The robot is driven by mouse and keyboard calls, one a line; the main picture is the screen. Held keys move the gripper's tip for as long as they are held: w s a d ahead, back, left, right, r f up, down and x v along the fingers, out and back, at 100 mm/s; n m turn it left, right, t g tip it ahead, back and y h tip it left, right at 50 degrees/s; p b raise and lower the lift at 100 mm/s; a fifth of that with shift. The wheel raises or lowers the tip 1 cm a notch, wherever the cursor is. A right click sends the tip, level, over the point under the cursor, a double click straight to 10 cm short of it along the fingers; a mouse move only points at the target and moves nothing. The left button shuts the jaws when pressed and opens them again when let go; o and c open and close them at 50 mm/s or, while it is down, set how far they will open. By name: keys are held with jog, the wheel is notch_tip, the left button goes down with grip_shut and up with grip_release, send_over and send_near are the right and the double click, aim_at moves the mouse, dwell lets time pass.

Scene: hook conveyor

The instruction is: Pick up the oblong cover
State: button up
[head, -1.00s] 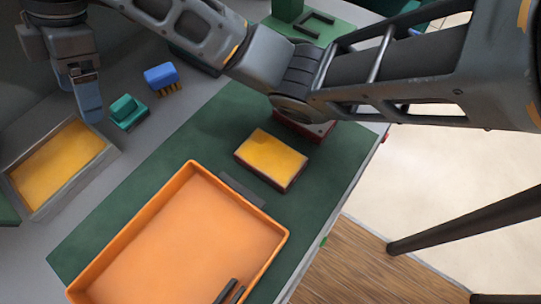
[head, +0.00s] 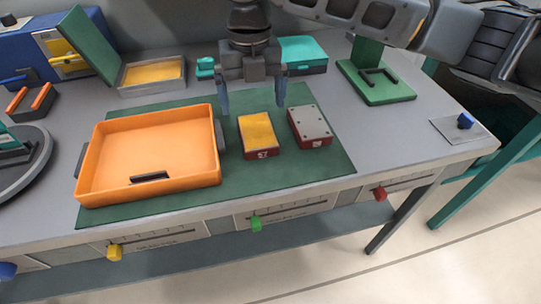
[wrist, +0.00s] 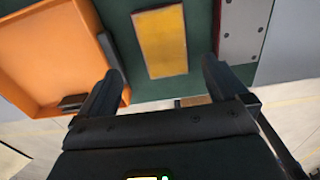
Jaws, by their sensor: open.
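Two small oblong boxes stand side by side on the green mat (head: 252,176). One is a dark red box with a yellow top (head: 258,131); the other is red with a grey plate (head: 310,122) dotted with screws. The grey plate looks like a cover, but I cannot tell for sure which part is the oblong cover. My gripper (head: 252,97) points down, open and empty, above and behind the yellow-topped box. In the wrist view, the yellow top (wrist: 163,41) lies ahead between the fingers (wrist: 160,72). The grey plate (wrist: 243,30) is to their right.
An orange tray (head: 150,191) with a black handle stands left of the boxes. Behind are a grey bin (head: 151,86) with yellow contents and a teal case (head: 303,54). A green stand (head: 377,92) is at right. Coloured knobs line the bench front.

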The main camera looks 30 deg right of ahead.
aim_at(257, 130)
jog(key=shift+s+d+f, duration=0.15)
jog(key=shift+s+f, duration=0.1)
jog(key=shift+f, duration=0.4)
notch_tip(257, 130, down, 7)
jog(key=shift+w+d+r+p, duration=0.1)
jog(key=shift+w+r+p, duration=0.05)
jog(key=shift+p, duration=0.45)
jog(key=shift+r, duration=0.1)
jog(key=c, duration=1.5)
